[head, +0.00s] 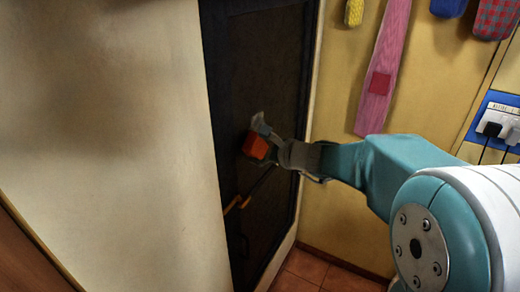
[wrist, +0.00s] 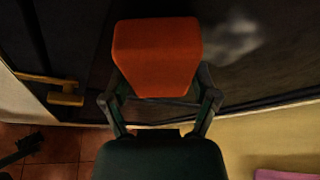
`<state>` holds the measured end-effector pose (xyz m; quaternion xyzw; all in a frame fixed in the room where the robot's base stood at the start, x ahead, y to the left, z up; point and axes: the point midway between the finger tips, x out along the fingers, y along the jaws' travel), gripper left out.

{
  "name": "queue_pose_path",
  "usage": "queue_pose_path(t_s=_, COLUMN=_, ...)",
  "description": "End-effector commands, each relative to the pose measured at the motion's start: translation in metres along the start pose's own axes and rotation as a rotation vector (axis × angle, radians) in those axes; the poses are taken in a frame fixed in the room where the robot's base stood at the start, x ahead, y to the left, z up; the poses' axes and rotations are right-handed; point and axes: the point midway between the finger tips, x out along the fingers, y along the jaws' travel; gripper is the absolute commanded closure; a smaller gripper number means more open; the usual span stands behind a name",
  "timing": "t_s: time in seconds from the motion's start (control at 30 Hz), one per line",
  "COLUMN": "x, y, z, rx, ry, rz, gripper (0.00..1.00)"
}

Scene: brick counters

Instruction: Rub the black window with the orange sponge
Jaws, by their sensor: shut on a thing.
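The black window (head: 270,65) is a tall dark panel in a light frame, in the middle of the head view. It also fills the upper part of the wrist view (wrist: 285,55). My gripper (head: 262,140) is in front of the window. It is shut on the orange sponge (head: 256,146), which shows as an orange block between the fingers in the wrist view (wrist: 157,55). The sponge is at or very close to the dark surface; I cannot tell whether it touches. A pale smudge shows on the window beside the sponge in the wrist view.
A yellow handle (head: 238,204) is on the window's lower part. A cream wall (head: 110,110) stands to the left. On the yellow wall at right hang a pink board (head: 384,65) and several cloth items. A socket (head: 497,122) with plugs is far right. Red tiles (head: 325,272) cover the floor.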

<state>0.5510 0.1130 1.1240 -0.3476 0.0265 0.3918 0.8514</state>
Motion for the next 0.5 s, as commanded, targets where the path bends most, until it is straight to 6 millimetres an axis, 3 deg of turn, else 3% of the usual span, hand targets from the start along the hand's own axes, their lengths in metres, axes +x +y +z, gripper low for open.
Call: queue_pose_path(t_s=0.5, x=0.0084, y=-0.0002, z=0.0037, rx=0.000, ry=-0.001, rz=0.000, gripper=0.61)
